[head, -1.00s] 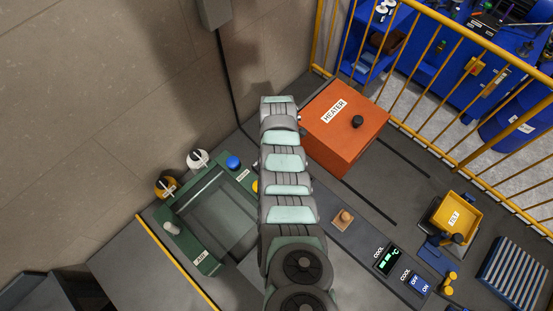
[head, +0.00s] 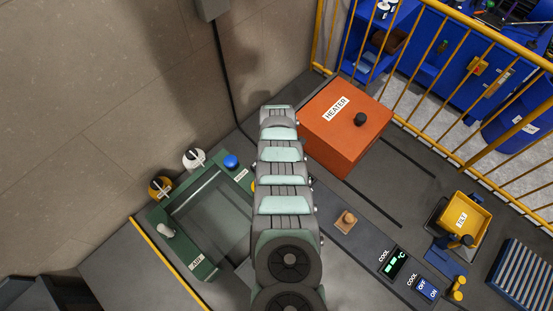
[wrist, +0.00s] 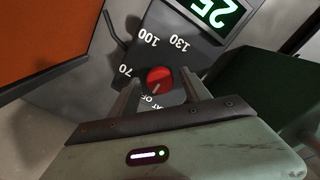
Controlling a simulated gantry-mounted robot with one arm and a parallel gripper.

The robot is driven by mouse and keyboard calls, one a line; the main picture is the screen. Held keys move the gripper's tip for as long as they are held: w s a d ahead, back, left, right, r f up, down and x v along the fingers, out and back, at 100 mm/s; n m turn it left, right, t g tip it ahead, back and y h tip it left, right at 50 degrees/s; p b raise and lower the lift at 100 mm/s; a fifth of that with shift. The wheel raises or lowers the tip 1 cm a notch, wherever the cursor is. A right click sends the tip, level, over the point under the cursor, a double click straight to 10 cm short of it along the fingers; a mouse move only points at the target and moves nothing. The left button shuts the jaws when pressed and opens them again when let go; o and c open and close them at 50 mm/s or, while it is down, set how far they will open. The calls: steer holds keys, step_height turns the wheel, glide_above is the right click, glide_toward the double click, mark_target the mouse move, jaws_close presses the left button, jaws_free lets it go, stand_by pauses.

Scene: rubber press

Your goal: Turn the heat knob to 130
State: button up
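The red heat knob (wrist: 158,80) sits on a grey panel in the wrist view, with the marks 70, 100, 130 and a partly covered OFF label around it. A pale line on the knob points down toward the OFF label, as far as I can tell. My gripper (wrist: 161,91) is open, with one finger on each side of the knob. I cannot tell whether the fingers touch it. In the head view my arm hides the knob and gripper.
A lit green display (wrist: 217,10) reading 25 is above the dial. The orange heater box (head: 345,125) stands right of my arm, and the green press frame (head: 208,215) is left of it. A yellow railing (head: 440,110) runs behind at the right.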

jaws_close()
stand_by(0.4)
